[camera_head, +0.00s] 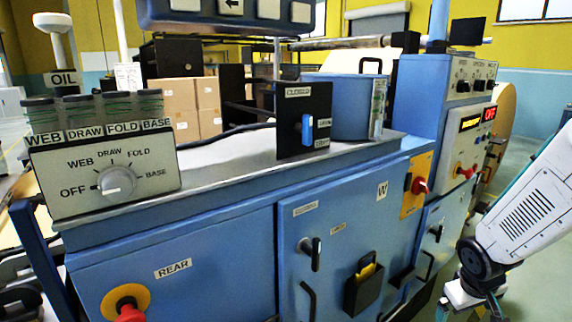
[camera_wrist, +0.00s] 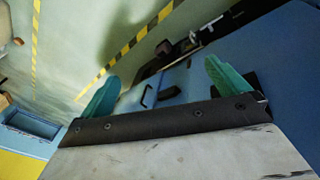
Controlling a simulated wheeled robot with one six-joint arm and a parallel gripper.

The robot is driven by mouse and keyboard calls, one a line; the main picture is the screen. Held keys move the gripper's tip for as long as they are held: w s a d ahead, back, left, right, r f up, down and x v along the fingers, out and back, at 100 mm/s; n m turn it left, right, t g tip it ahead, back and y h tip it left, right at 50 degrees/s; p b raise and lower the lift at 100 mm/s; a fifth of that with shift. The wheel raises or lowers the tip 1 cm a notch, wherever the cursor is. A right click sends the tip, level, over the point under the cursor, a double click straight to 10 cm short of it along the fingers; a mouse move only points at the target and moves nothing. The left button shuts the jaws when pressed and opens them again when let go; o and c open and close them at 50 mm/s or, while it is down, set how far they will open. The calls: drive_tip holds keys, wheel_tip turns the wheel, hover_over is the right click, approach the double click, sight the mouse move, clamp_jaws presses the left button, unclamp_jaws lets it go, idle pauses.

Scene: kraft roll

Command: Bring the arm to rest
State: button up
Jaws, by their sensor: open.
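My arm (camera_head: 530,205) comes in from the right edge in the head view and hangs downward beside the blue machine (camera_head: 235,260). Its lower end runs out of the bottom of that picture, so the fingertips do not show there. In the wrist view my gripper (camera_wrist: 160,85) shows two green fingers set wide apart. It is open, with nothing between the fingers. Beyond them are a blue panel with dark handles and the floor.
The machine's front carries a red knob (camera_head: 420,186) on a yellow plate, a selector dial (camera_head: 116,180) and a red button (camera_head: 130,312). Cardboard boxes (camera_head: 180,97) stand behind it. Yellow-black floor tape (camera_wrist: 135,40) crosses open floor in the wrist view.

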drive_tip(key=s+a+r+y, duration=0.1)
drive_tip(key=s+a+r, duration=0.6)
drive_tip(key=s+r, duration=0.2)
drive_tip(key=s+a+r+m+g+y, duration=0.1)
drive_tip(key=s+a+r, duration=0.5)
drive_tip(key=s+r, duration=0.4)
drive_tip(key=shift+a+r+y, duration=0.3)
drive_tip(key=shift+a+r, duration=0.05)
drive_tip(key=shift+r, duration=0.15)
